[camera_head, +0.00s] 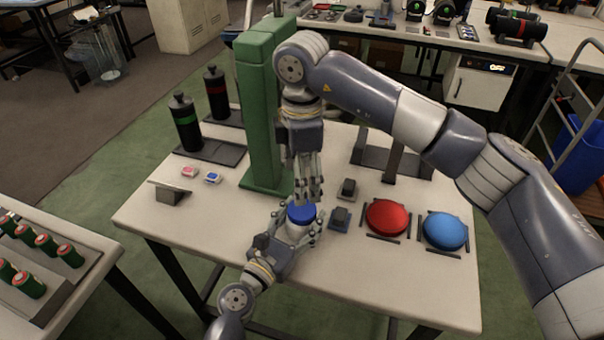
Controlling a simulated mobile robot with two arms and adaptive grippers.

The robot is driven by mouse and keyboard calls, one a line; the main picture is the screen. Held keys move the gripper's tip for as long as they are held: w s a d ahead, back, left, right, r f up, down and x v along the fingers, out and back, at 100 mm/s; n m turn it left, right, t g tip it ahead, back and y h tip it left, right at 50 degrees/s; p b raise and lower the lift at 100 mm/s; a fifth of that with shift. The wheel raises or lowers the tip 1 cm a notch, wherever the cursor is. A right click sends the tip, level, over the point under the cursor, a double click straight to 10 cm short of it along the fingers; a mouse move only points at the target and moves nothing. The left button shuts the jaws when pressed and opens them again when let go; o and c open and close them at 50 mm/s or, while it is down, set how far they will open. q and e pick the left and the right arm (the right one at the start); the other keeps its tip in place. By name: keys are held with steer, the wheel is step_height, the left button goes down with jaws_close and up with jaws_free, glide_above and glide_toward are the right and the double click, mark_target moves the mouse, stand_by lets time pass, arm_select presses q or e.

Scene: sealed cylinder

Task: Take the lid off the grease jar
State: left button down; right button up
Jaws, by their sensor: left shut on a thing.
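The grease jar (296,232) is a pale, short jar with a blue lid (301,214) on top. It stands near the front middle of the white table. My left gripper (302,233) reaches in from the front left, and its fingers are shut around the jar's body below the lid. My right gripper (309,196) points down from above, its fingertips just over the back of the lid. I cannot tell whether they touch it or how far apart the fingers are. The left fingers partly hide the jar's body.
A green column (263,115) stands close behind the jar on the left. Red (388,217) and blue (445,231) round pads lie to the right, with small dark blocks (340,218) nearer. Dark bottles (186,122) stand at the back left. The front right of the table is clear.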

mark_target(302, 209)
steer(key=shift+f+m, duration=0.2)
steer(key=shift+m, duration=0.6)
step_height(302, 209, down, 8)
steer(key=shift+r, duration=0.2)
steer(key=c, duration=1.2)
steer(key=shift+n, duration=0.3)
steer(key=shift+c, duration=0.2)
